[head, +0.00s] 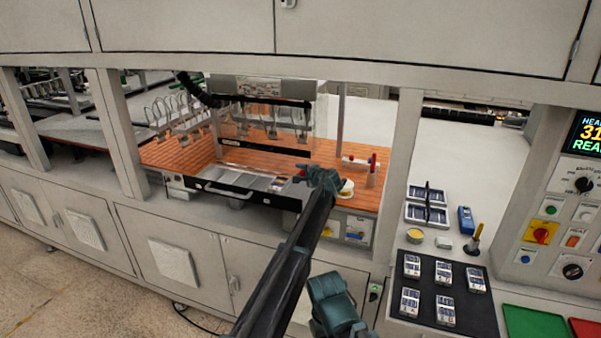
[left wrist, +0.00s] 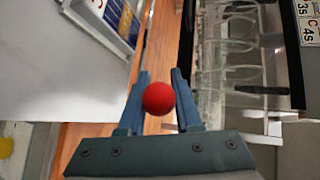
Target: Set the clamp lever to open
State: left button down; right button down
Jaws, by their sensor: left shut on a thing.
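The clamp lever shows as a round red knob (left wrist: 158,98) in the left wrist view, between the two blue-grey fingers of my left gripper (left wrist: 162,76). The gripper is shut on this knob. The lever's shaft below the knob is hidden. In the head view my left gripper (head: 312,174) reaches in to the right end of the tray front, and a bit of red knob (head: 302,168) shows at its tip. I cannot tell the lever's angle. My right gripper's fingers do not show.
A dark-fronted tray (head: 222,189) stands on the orange-brown deck (head: 190,150). A frame with hanging hooks is behind it. A red-topped post (head: 373,162) stands right of my gripper. Cabinet posts (head: 399,150) border the opening. A dark mat (head: 466,318) with several cards lies at right.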

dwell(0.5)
pick_arm(q)
jog(key=c, duration=0.7)
grip_release()
jog(key=shift+w+f, duration=0.1)
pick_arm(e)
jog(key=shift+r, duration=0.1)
